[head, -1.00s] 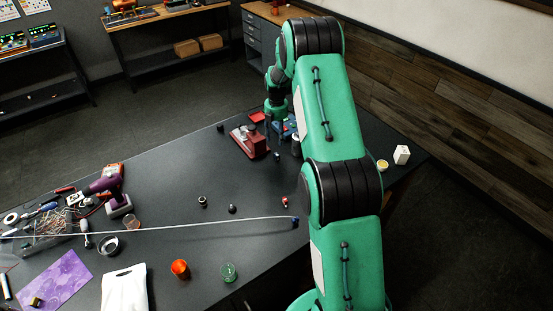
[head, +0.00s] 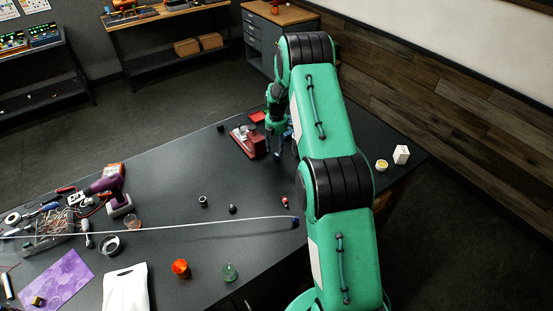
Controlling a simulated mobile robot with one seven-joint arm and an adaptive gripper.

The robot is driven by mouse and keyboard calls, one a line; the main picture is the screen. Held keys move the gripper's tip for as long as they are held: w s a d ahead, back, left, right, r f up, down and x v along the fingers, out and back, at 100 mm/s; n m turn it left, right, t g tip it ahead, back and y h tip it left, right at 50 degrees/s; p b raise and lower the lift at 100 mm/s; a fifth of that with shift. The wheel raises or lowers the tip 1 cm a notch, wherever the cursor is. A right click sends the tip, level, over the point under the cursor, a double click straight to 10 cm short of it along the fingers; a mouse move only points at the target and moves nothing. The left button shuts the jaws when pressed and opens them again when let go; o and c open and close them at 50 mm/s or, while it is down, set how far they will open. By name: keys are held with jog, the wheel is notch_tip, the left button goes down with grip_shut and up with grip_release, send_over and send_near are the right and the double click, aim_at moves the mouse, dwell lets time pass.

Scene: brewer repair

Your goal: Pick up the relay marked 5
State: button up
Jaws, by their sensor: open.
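My gripper (head: 281,149) hangs over the far end of the dark table, just right of a red and grey device (head: 247,141). It is small and partly hidden by my green arm; its dark fingers are open and point down. I see nothing clearly held in it. No relay marked 5 can be made out; no number is readable at this distance. A small red tray (head: 257,117) lies behind the device. The area right of my gripper is hidden by my arm.
A purple drill (head: 107,188), tools and a clear bin crowd the table's left side. A white cable (head: 200,223) crosses the middle. An orange cup (head: 181,269) and green cup (head: 229,272) stand near the front. A white box (head: 401,154) stands at right.

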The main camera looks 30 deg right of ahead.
aim_at(277, 154)
jog(key=shift+f, duration=0.15)
jog(key=shift+f+p, duration=0.6)
jog(key=shift+f, duration=1.85)
grip_shut()
